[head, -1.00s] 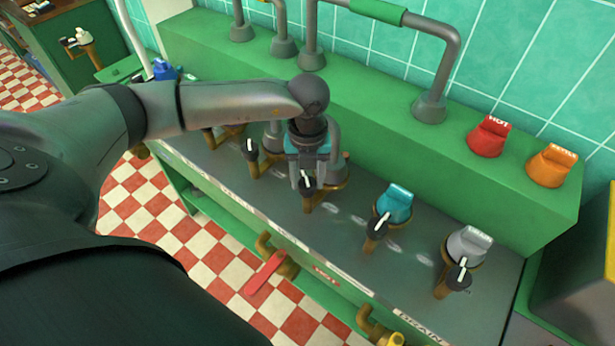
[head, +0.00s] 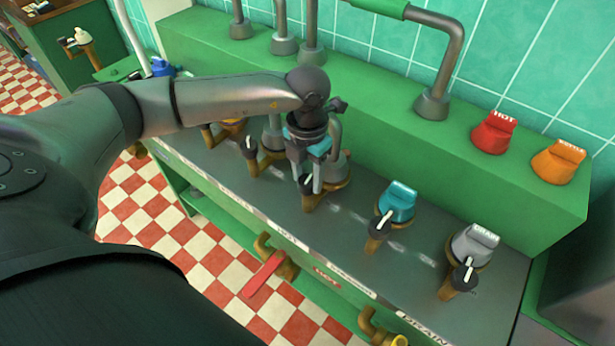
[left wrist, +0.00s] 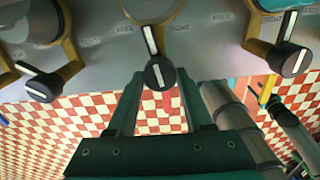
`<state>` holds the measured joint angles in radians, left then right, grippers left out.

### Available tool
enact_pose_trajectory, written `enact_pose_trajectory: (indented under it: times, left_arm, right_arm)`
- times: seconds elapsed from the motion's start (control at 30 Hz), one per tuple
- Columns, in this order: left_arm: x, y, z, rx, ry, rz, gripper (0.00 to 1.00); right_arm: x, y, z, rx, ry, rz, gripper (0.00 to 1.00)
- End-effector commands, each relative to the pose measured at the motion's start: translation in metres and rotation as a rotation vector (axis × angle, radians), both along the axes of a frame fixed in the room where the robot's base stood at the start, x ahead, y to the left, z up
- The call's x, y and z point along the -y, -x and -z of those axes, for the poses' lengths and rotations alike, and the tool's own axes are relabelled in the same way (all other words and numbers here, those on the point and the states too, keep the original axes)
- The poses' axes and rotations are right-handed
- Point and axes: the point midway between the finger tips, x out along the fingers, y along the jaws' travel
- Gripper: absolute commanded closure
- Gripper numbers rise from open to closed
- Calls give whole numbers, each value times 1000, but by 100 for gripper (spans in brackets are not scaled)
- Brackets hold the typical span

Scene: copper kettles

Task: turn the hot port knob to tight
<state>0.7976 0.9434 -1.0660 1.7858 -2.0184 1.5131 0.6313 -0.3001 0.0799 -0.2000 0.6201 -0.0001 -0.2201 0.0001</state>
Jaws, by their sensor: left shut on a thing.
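My left gripper (head: 310,188) points down at a small black knob with a white pointer line, on a brass bracket in front of a grey pipe (head: 335,165). In the left wrist view the knob (left wrist: 159,72) sits between the two fingertips, and the gripper (left wrist: 158,80) is shut on it. Its white line points roughly at the port, between the words FREE and TIGHT. No readable label on this knob says which port it is. A red HOT cap (head: 494,132) stands on the green ledge. My right gripper is out of view.
An orange cap (head: 558,161) and bent pipes (head: 432,100) are on the ledge. A red valve handle (head: 262,275) hangs below the front edge.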

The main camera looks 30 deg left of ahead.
Motion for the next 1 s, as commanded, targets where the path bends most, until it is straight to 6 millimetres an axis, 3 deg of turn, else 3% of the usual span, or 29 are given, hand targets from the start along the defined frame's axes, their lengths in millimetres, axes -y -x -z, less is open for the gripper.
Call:
enact_pose_trajectory:
  times: [0.4,0.9,0.93,1.0]
  left_arm:
    - [-1,-1,-1,2,-1,165,100]
    - [0,-1,-1,3,-1,185,100]
    - [0,-1,-1,3,-1,185,47]
    - [0,-1,-1,3,-1,184,39]
  right_arm:
    - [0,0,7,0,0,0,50]
    - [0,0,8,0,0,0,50]
    - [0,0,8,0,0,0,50]
    - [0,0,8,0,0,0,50]
